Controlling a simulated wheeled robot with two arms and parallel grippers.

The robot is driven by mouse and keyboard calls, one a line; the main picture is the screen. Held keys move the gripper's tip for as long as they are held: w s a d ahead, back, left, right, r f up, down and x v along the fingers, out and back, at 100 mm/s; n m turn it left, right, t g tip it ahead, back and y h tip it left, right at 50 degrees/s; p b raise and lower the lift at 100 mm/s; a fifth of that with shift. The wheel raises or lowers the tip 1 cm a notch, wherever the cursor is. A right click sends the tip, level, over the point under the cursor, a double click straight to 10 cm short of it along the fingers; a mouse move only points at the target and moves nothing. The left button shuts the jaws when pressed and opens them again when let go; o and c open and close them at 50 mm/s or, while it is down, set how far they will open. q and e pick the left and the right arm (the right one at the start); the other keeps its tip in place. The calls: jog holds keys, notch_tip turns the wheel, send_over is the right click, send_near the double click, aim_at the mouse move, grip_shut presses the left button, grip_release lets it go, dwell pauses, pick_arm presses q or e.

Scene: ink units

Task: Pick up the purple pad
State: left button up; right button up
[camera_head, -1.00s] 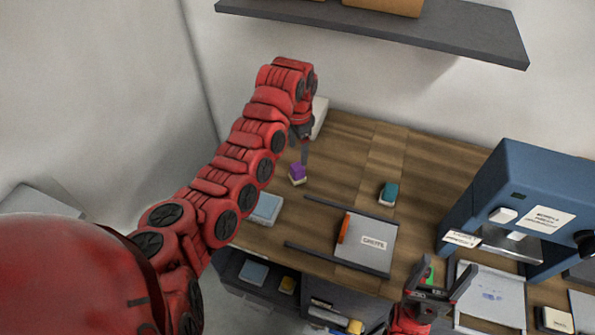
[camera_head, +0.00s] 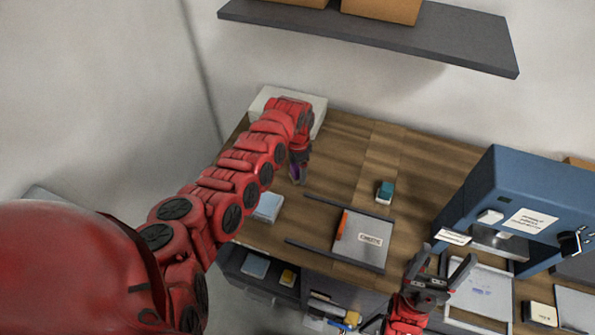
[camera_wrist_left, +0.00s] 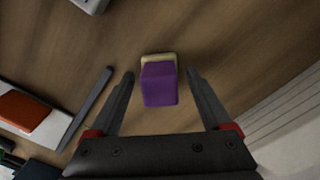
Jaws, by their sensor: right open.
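The purple pad (camera_wrist_left: 159,86) is a small purple block with a cream part at its far end, on the wooden table. In the head view only a bit of the purple pad (camera_head: 295,175) shows, mostly hidden by my left gripper (camera_head: 298,172). In the left wrist view my left gripper (camera_wrist_left: 160,74) is open, with one finger on each side of the pad and a visible gap to both. My right gripper (camera_head: 445,256) is open and empty at the table's front edge, far to the right of the pad.
A teal-topped block (camera_head: 385,191) and a labelled plate with an orange strip (camera_head: 361,240) between dark rails lie to the right. A pale blue block (camera_head: 267,207) lies nearer the front, a white box (camera_head: 262,102) behind. A blue machine (camera_head: 510,200) stands at right.

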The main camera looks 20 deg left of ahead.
pick_arm(q)
grip_shut()
jog(key=shift+r, duration=0.1)
jog(key=shift+w+r, duration=0.15)
jog(key=shift+r, duration=0.3)
notch_tip(320, 180, up, 8)
jog(key=b, duration=0.3)
jog(key=shift+b, duration=0.3)
jog(key=shift+r, duration=0.6)
notch_tip(320, 180, up, 8)
jog(key=w+d+n+b, duration=0.1)
jog(key=n+b, duration=0.3)
jog(key=n, duration=0.5)
jog(key=shift+w+d+b, duration=0.15)
jog(key=shift+d+b, duration=0.2)
jog(key=shift+d, duration=0.4)
